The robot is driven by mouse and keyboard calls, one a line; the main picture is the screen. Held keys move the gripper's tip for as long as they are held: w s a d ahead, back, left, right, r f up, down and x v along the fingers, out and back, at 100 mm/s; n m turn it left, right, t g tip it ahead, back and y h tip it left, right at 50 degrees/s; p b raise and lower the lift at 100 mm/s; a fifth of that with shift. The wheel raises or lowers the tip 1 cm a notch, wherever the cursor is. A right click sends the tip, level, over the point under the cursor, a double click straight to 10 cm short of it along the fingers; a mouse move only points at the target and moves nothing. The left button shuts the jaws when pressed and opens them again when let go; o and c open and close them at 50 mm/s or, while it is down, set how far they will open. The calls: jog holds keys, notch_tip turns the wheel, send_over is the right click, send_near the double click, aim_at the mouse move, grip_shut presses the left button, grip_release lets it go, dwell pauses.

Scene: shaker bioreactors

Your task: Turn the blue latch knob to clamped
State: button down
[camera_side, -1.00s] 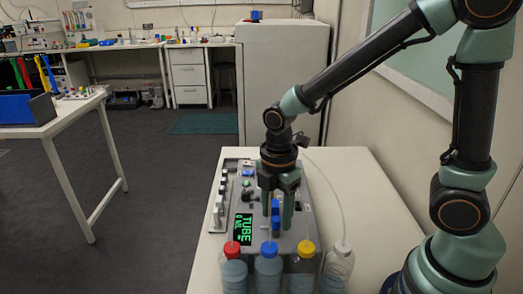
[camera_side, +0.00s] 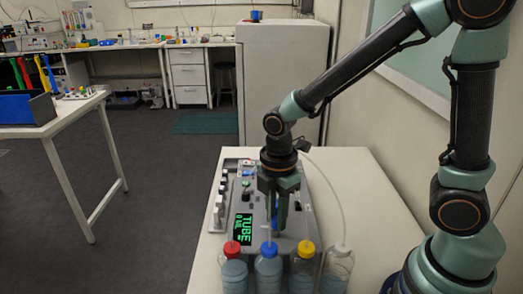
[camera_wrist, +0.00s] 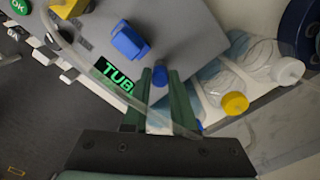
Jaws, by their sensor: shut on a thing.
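A grey machine (camera_side: 298,232) stands on the white table, with a green lit display (camera_side: 243,227) reading "TUBE". My gripper (camera_side: 275,226) is down over the machine's top, near its front end. In the wrist view my gripper (camera_wrist: 160,100) has its green fingers closed around a small blue knob (camera_wrist: 160,75), mostly hidden between them. A larger blue block-shaped part (camera_wrist: 130,42) stands on the grey top just beyond the fingers, apart from them. The knob's position markings do not show.
Bottles with red (camera_side: 232,248), blue (camera_side: 268,248), yellow (camera_side: 306,248) and white (camera_side: 342,247) caps stand close in front of the machine. A clear tube (camera_side: 335,190) arcs along its right side. The table's right part is free.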

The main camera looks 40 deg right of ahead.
jog(key=m, duration=0.4)
jog(key=shift+m, duration=0.3)
jog(key=m, duration=0.4)
jog(key=shift+m, duration=0.3)
jog(key=m, duration=0.4)
jog(key=shift+r+m, duration=0.1)
jog(key=shift+m, duration=1.9)
jog(key=c, duration=0.7)
grip_release()
